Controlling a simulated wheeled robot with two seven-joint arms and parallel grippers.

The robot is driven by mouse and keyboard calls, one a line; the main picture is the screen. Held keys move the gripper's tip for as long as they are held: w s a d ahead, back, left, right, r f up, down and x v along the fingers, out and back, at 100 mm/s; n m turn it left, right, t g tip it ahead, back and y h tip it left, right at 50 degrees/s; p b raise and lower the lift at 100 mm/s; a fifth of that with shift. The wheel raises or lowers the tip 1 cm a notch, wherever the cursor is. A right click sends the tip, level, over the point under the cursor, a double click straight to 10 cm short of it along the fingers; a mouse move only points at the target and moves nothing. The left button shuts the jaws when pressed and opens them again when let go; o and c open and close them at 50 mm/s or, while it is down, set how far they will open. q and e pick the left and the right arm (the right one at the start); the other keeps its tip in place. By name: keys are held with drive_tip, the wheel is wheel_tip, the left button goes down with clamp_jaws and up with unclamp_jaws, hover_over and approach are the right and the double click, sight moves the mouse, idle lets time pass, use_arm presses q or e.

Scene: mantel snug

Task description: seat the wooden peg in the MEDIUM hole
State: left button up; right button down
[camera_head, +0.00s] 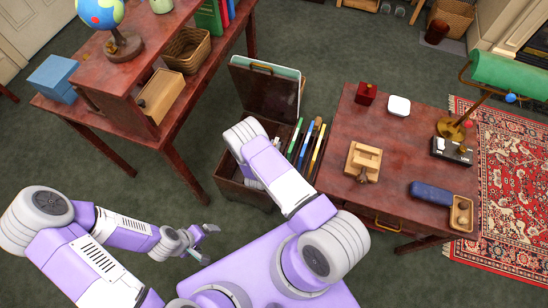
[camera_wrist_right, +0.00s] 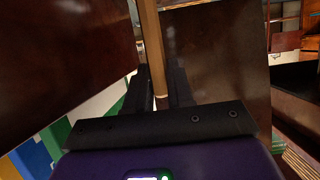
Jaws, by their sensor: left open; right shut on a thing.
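My right gripper (camera_wrist_right: 160,72) is shut on a light wooden peg (camera_wrist_right: 151,35), a slim rod that runs up out of the top of the right wrist view. Its lower end shows between the two dark fingers. In the head view the right arm reaches over a dark wooden crate, and its forearm hides the gripper and the peg. My left gripper (camera_head: 206,242) is open and empty, low over the floor left of my base. I cannot make out the medium hole in either view. A pale wooden block (camera_head: 363,162) with a stepped top sits on the red-brown desk (camera_head: 400,132).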

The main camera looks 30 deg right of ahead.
wheel_tip(320, 180, down, 6)
drive_tip(key=shift+f+b, duration=0.1)
drive_tip(key=shift+b, duration=1.1)
drive_tip(key=c, duration=1)
unclamp_jaws()
drive_tip(key=s+a+r+n+g+y+p, duration=0.1)
drive_tip(key=s+a+r+n+g+y, duration=0.1)
drive_tip(key=s+a+r+y, duration=0.2)
drive_tip(key=s+a+r+n+g+y+p, duration=0.2)
drive_tip(key=s+a+r+y, duration=0.3)
drive_tip(key=s+a, duration=0.4)
drive_tip(key=s+a+r+n+g+y+p, duration=0.1)
drive_tip(key=s+a+r+n+g+y, duration=0.2)
drive_tip(key=s+a, duration=0.4)
drive_tip(key=shift+s+r+g+y, duration=0.7)
drive_tip(key=shift+s+r+y, duration=0.5)
drive_tip(key=shift+y, duration=0.1)
drive_tip(key=shift+r+p, duration=0.1)
drive_tip(key=shift+p, duration=0.2)
